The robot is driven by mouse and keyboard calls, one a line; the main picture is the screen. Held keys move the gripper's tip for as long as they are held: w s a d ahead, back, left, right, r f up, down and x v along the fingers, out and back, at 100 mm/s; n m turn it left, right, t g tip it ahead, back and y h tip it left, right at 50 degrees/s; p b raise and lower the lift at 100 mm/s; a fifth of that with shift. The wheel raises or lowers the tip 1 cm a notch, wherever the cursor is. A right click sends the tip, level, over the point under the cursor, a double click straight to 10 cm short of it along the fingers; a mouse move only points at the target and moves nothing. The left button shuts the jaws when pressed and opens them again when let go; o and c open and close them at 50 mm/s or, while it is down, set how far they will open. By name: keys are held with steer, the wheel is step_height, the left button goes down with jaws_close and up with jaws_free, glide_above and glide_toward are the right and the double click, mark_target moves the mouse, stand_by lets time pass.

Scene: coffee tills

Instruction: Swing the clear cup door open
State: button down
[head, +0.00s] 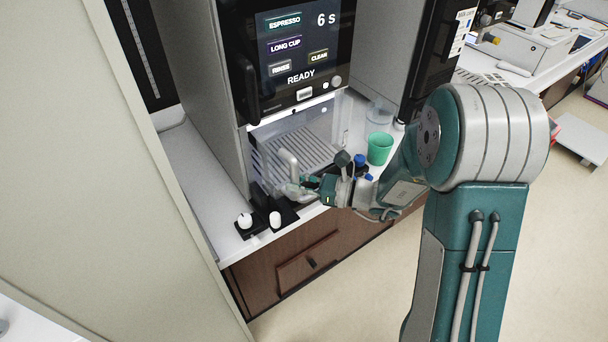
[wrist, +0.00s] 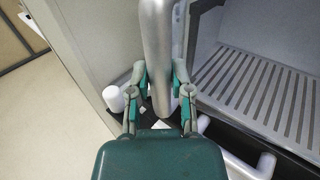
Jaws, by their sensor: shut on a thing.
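The coffee machine (head: 298,92) has a clear cup door (head: 271,138) below its screen, in front of a slotted drip tray (head: 312,152). The door's grey bar handle (head: 288,160) stands at its left side in the head view. My gripper (head: 303,185) is at the lower part of this handle. In the wrist view the handle (wrist: 156,45) runs down between the two fingers of my gripper (wrist: 160,83), which are shut on it. The door's exact angle is hard to tell through the clear panel.
A green cup (head: 380,148) and a clear cup (head: 379,115) stand on the counter right of the machine. Blue-capped items are partly behind my wrist. Small white-topped objects (head: 245,221) sit on black bases at the counter's front left. Open floor lies in front.

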steer(key=v, duration=0.3)
steer(key=shift+r, duration=0.1)
steer(key=v, duration=0.6)
steer(key=shift+w, duration=0.2)
stand_by(0.3)
steer(key=shift+d+r, duration=0.1)
steer(key=shift+d, duration=0.05)
steer(key=d, duration=0.6)
stand_by(0.3)
steer(key=shift+w+d, duration=0.1)
steer(key=shift+d, duration=0.15)
